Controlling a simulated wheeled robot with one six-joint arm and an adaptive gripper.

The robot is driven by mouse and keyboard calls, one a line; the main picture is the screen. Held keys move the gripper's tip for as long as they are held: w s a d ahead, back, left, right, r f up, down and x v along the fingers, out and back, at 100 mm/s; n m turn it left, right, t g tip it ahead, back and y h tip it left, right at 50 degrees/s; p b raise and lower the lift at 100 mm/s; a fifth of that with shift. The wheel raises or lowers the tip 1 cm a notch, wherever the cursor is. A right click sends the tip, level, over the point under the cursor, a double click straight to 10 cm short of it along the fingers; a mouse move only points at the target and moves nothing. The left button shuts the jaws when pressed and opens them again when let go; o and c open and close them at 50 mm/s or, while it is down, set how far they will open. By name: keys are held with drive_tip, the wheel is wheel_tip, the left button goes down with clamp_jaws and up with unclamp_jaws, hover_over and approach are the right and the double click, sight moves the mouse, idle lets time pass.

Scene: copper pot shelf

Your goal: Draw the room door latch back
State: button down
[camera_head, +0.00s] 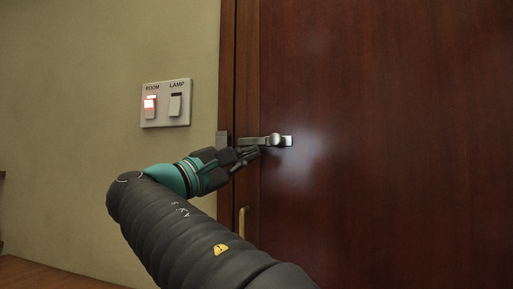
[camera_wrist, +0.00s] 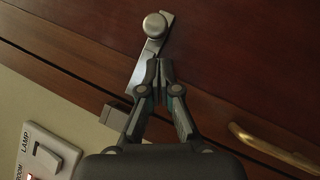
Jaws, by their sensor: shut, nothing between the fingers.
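The door latch (camera_head: 272,140) is a silver bar with a round knob, mounted on the dark wooden door (camera_head: 390,130) near its left edge. In the wrist view the latch knob (camera_wrist: 155,26) shows just beyond my fingertips, with the bar (camera_wrist: 139,72) slanting down to the left. A grey catch block (camera_head: 222,140) sits on the frame left of the bar; it also shows in the wrist view (camera_wrist: 112,116). My gripper (camera_head: 255,154) is shut and empty, just below the bar and knob. In the wrist view my gripper (camera_wrist: 157,64) overlaps part of the bar; I cannot tell whether it touches.
A switch plate (camera_head: 166,122) marked ROOM and LAMP is on the wall left of the door; the ROOM switch glows red. A brass handle (camera_wrist: 270,145) is on the door below the latch. A wooden surface (camera_head: 40,274) lies at lower left.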

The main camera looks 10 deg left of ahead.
drive_tip(key=v, duration=1.1)
drive_tip(key=shift+w+a+b, duration=0.3)
